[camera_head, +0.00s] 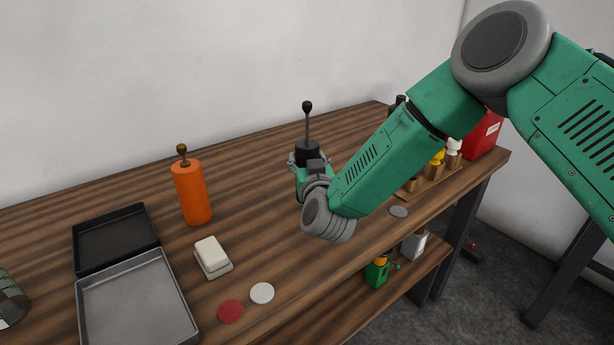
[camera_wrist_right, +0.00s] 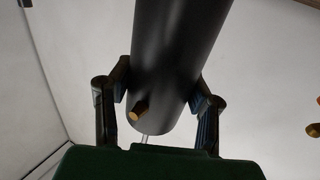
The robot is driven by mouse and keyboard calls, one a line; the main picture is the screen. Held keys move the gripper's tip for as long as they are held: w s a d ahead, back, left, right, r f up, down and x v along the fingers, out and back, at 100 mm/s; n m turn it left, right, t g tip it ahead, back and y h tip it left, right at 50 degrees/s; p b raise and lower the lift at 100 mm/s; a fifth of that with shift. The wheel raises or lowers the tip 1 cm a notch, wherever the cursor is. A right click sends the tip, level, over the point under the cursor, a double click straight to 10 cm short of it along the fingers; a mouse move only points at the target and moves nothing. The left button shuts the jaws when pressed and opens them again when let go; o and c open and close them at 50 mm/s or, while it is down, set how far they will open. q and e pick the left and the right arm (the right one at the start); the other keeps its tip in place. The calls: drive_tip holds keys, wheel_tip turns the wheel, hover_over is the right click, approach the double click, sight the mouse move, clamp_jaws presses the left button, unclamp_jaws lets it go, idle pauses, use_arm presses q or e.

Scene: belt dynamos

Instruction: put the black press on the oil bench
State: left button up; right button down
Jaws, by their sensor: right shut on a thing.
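The black press (camera_head: 307,150) is a dark cylinder with a thin rod and a round black knob on top. It stands upright in my right gripper (camera_head: 308,163), over the wooden bench (camera_head: 260,195). In the right wrist view the black press (camera_wrist_right: 178,65) fills the space between the two fingers of my right gripper (camera_wrist_right: 160,95), which touch its sides. A small brass stub shows low on it. The arm hides part of its lower end, so I cannot tell whether it touches the bench top. My left gripper is not in view.
An orange press (camera_head: 192,192) stands left on the bench. Near it are a black tray (camera_head: 115,238), a grey tray (camera_head: 135,300), a white block (camera_head: 211,254), a red disc (camera_head: 230,311) and a white disc (camera_head: 262,293). A red can (camera_head: 484,136) stands at the right end.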

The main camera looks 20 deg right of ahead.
drive_tip(key=f, duration=0.3)
drive_tip(key=shift+s+d+f, duration=0.1)
drive_tip(key=shift+d+f, duration=0.05)
drive_tip(key=shift+d, duration=0.1)
drive_tip(key=shift+d+f, duration=0.15)
drive_tip(key=shift+d, duration=0.05)
drive_tip(key=c, duration=1)
unclamp_jaws()
drive_tip(key=shift+f, duration=0.1)
drive_tip(key=shift+o, duration=1.1)
drive_tip(key=shift+a, duration=0.3)
